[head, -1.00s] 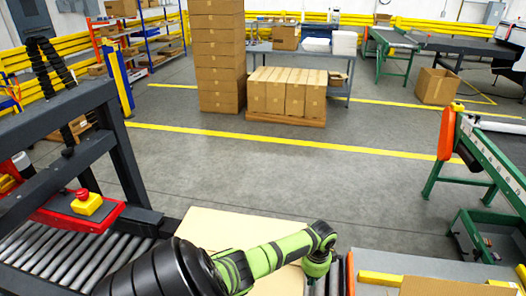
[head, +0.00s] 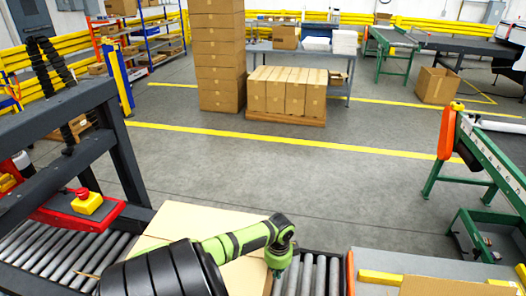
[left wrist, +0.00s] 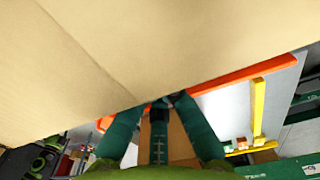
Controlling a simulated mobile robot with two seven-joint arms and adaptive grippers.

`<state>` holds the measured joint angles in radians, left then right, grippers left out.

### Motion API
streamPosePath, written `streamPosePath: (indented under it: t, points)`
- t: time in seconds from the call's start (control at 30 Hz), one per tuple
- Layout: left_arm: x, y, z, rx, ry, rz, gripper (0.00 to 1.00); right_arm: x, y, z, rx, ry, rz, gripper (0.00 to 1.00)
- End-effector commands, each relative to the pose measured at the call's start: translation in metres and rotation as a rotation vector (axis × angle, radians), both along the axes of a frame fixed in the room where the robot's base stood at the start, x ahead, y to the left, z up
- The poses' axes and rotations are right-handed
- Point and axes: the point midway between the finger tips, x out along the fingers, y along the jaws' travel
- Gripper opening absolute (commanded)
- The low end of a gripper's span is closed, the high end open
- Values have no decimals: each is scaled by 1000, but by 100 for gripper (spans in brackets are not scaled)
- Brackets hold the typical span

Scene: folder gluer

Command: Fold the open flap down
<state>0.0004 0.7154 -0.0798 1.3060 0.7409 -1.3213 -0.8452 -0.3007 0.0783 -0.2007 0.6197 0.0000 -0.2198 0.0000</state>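A tan cardboard box (head: 190,221) is on the roller conveyor at the bottom middle of the head view, partly covered by my left arm. Its pale panels show, but I cannot tell how far the flap is folded. My left gripper (head: 279,262) is at the box's right side, its fingers barely visible there. In the left wrist view, cardboard with a crease (left wrist: 110,55) fills the upper part. The green fingers of my left gripper (left wrist: 160,104) reach up to its lower edge; their tips are partly hidden, so their opening is unclear. My right gripper is not visible.
Bare rollers (head: 306,274) lie right of the box. A grey table (head: 375,262) with yellow bars stands beyond them. Stacked cartons (head: 218,55) stand far off across open floor.

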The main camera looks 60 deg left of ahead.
Motion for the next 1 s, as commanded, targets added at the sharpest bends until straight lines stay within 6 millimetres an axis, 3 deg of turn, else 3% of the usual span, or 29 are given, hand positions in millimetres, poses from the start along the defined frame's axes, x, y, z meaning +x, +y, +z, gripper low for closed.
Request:
streamPosePath:
  t: [0.4,1.0]
  points:
    - [-31,27,-1,2,4,0,0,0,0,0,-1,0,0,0]
    - [-33,30,0,1,0,-1,0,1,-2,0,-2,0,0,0]
